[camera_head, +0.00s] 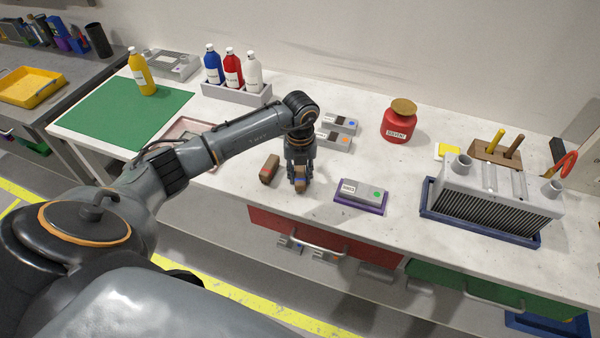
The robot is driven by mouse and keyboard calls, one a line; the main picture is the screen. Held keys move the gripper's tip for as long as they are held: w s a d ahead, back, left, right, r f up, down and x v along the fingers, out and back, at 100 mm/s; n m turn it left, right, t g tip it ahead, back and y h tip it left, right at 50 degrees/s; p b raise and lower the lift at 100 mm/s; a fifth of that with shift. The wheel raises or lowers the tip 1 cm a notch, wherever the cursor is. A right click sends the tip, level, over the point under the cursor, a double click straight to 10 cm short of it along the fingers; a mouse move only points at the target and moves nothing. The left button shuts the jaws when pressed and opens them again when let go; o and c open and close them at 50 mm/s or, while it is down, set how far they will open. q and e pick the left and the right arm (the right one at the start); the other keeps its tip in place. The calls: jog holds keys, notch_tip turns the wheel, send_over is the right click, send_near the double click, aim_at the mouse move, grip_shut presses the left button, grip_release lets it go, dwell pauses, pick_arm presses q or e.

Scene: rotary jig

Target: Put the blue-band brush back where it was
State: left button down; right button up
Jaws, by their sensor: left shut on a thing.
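My left gripper (299,186) points down just above or at the white worktop, near its front edge. It is shut on a small brown brush, the blue-band brush (300,178), which is mostly hidden between the fingers. I cannot tell whether the brush touches the worktop. A second brown brush with a red mark (269,169) lies on the worktop just left of the gripper. My right gripper is not in view.
A grey box with a green dot (362,191) sits on a purple tray to the right. Grey boxes (338,124) lie behind the gripper. A red jar (398,122), a finned metal block (497,197) and a bottle rack (238,93) stand further off. A red drawer (300,228) is below the front edge.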

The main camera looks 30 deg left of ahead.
aim_at(300, 172)
pick_arm(q)
jog(key=shift+f, duration=0.1)
jog(key=c, duration=1.1)
grip_release()
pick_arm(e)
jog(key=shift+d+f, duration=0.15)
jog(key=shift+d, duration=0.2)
pick_arm(q)
jog(key=shift+o, duration=0.2)
jog(key=shift+r, duration=0.3)
notch_tip(300, 172, up, 12)
jog(key=b, duration=0.3)
jog(key=shift+f, duration=0.15)
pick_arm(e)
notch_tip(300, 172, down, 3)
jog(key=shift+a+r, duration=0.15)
